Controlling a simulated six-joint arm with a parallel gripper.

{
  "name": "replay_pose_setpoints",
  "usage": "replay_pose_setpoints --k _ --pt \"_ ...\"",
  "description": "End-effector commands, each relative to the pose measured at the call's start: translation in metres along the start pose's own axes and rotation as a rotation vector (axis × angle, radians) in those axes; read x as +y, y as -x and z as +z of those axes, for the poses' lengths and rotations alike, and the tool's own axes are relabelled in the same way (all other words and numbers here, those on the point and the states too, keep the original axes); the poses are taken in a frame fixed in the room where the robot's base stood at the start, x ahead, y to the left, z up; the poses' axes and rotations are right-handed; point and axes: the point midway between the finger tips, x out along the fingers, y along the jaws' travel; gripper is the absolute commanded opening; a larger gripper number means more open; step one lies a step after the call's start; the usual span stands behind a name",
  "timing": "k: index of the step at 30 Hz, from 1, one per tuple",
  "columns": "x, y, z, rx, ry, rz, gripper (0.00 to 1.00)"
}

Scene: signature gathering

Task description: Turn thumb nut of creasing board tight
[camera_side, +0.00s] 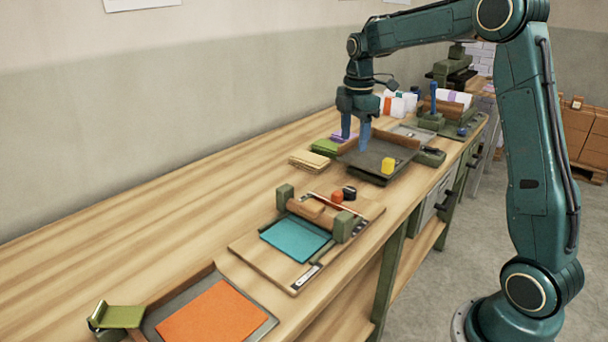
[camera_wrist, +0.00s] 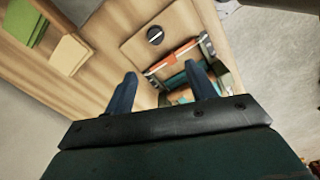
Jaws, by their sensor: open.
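The creasing board (camera_side: 256,245) is a flat wooden base on the bench, with a wooden bar between two green posts and a teal sheet lying on it. Its far end shows in the wrist view (camera_wrist: 185,22). A black round knob with a pale line across its top, which looks like the thumb nut (camera_side: 349,192), stands at that end; it also shows in the wrist view (camera_wrist: 155,36).
An orange sheet (camera_side: 214,316) lies in a nearer tray. The bench is clear between the cream stack and the creasing board.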

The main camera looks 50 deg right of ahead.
Motion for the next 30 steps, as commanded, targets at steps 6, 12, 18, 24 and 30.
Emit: replay_pose_setpoints --k 6,12,18,24,30 --pt "-0.019 0.016 -0.012 0.003 -0.076 0.033 0.56" --pt "-0.037 0.029 -0.021 0.011 -0.15 0.062 0.56" --pt "-0.056 0.04 -0.03 0.021 -0.225 0.091 0.56" --pt "-0.076 0.05 -0.037 0.035 -0.301 0.119 0.56" --pt "-0.096 0.058 -0.044 0.053 -0.375 0.146 0.56"
